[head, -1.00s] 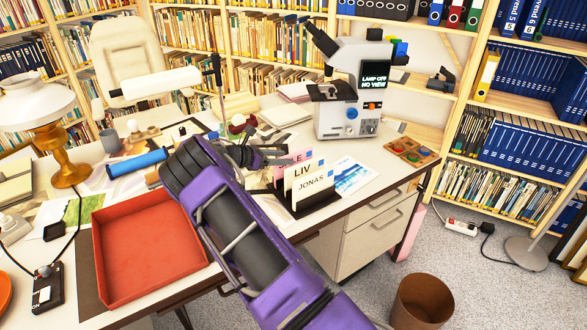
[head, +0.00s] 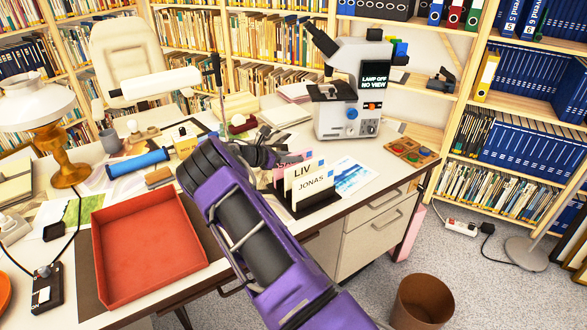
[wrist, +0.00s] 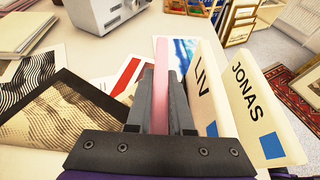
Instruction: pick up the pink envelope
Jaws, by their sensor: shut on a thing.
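The pink envelope shows edge-on in the wrist view (wrist: 161,85), between the two dark fingers of my gripper (wrist: 165,100). My gripper is shut on it. In the head view, only a small pink part (head: 279,174) shows beside the LIV envelope; my arm and gripper hide the rest. The cream LIV envelope (head: 296,178) and JONAS envelope (head: 312,188) stand upright in a dark holder (head: 308,206), just right of my gripper. I cannot tell whether the pink envelope's lower edge is clear of the holder.
A red tray (head: 148,250) lies at the left of the desk. A microscope (head: 348,105) stands behind the holder. A blue picture card (head: 352,174) lies right of it. A brown bin (head: 421,302) stands on the floor.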

